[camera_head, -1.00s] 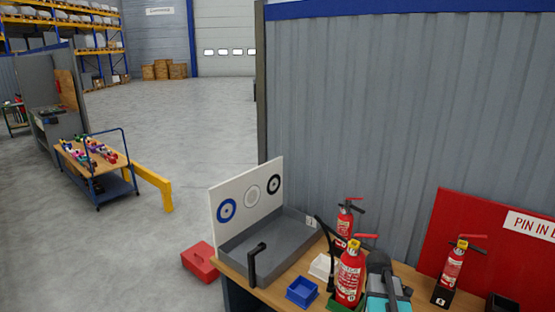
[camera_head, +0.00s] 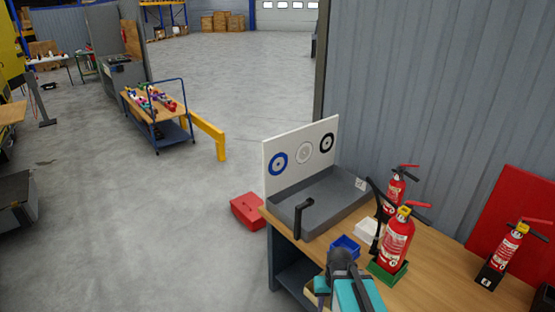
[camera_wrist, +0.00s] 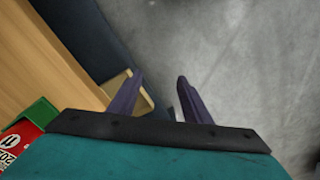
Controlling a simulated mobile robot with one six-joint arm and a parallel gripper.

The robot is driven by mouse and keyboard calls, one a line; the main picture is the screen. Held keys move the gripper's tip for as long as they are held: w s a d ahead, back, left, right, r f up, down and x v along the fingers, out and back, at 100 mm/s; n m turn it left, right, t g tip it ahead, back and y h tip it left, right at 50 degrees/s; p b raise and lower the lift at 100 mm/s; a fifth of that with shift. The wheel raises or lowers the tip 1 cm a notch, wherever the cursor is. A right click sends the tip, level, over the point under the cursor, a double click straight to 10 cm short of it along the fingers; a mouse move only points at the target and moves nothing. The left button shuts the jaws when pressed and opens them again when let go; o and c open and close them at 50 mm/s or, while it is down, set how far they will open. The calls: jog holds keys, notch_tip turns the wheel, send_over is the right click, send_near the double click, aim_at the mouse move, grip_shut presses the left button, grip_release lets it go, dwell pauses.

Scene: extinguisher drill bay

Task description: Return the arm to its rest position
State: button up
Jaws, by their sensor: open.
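My gripper (camera_wrist: 158,77) shows in the wrist view with two dark fingers spread apart and nothing between them. It points down past the bench edge, with grey floor beyond. In the head view my teal and dark arm (camera_head: 357,294) is at the bottom, in front of the bench (camera_head: 440,262); the fingers cannot be made out there. A red extinguisher (camera_head: 397,243) stands upright in a green holder (camera_head: 388,272) to the right of my arm. The green holder (camera_wrist: 38,114) and part of the extinguisher (camera_wrist: 20,142) also show at the wrist view's lower left.
A blue bin (camera_head: 346,246), a white bin (camera_head: 367,230) and a grey tray (camera_head: 325,205) with a target board (camera_head: 300,151) are on the bench. More extinguishers (camera_head: 396,187) stand there. A red box (camera_head: 247,211) is on the floor. Open floor lies left.

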jog(key=s+f+g+b, duration=0.2)
jog(key=s+f+b, duration=0.5)
jog(key=f, duration=0.6)
jog(key=s+f+g+b, duration=0.1)
jog(key=s+f+b, duration=0.6)
jog(key=s+f, duration=0.3)
jog(key=s+a+f+g+b, duration=0.1)
jog(key=s+f+b, duration=0.7)
jog(key=f, duration=0.9)
jog(key=shift+s+f+g, duration=0.3)
jog(key=shift+s+g, duration=0.05)
jog(key=shift+g, duration=0.45)
